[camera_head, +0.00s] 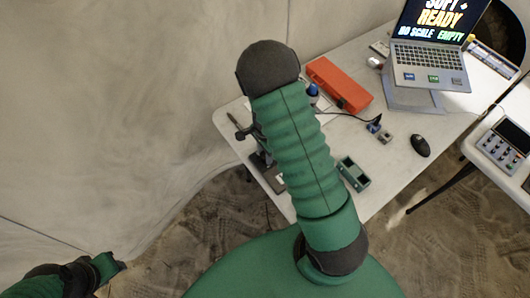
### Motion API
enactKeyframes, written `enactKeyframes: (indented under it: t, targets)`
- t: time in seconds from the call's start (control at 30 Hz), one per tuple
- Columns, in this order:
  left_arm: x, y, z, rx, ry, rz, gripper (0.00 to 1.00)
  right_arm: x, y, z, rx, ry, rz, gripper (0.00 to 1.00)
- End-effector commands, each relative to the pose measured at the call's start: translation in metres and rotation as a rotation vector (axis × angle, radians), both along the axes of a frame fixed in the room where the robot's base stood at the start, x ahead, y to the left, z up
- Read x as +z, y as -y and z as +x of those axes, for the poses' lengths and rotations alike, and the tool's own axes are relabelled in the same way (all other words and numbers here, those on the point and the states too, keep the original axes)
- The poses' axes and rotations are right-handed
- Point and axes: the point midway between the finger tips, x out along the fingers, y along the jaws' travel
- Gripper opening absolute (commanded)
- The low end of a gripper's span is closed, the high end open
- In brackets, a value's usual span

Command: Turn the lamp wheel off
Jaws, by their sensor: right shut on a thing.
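A dark device like a microscope (268,172) stands near the left edge of the white table, mostly covered by my green ribbed right arm. A dark part of it (240,128) sticks out to the left of the arm. The lamp wheel cannot be made out. My right gripper is behind my arm at this device, largely hidden. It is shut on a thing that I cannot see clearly. My left arm comes in at the bottom left, and its dark and green end (75,275) is apart from the table. Its jaws cannot be made out.
On the white table (440,130) lie an orange case (339,85), a green block with openings (353,173), small blue and grey pieces (379,130) and a black mouse (420,145). A laptop (428,57) stands at the back. A keypad device (504,146) is at the right.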

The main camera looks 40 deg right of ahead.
Motion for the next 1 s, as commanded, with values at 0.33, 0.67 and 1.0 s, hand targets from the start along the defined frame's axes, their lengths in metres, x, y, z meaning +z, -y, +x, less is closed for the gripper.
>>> enactKeyframes:
  t: [0.33, 0.67, 1.0]
  targets:
    - [0.0004, 0.0000, 0.0000, 0.000, 0.000, 0.000, 0.36, 0.0009, 0.0007, 0.0011, 0.011, 0.003, -0.001, 0.00]
    - [0.0023, 0.0000, 0.0000, 0.000, 0.000, 0.000, 0.36, 0.0016, 0.0010, 0.0018, 0.154, 0.005, -0.002, 0.00]
    - [0.0056, 0.0000, 0.0000, 0.000, 0.000, 0.000, 0.36, 0.0021, 0.0012, 0.0021, 0.457, 0.005, -0.003, 0.00]
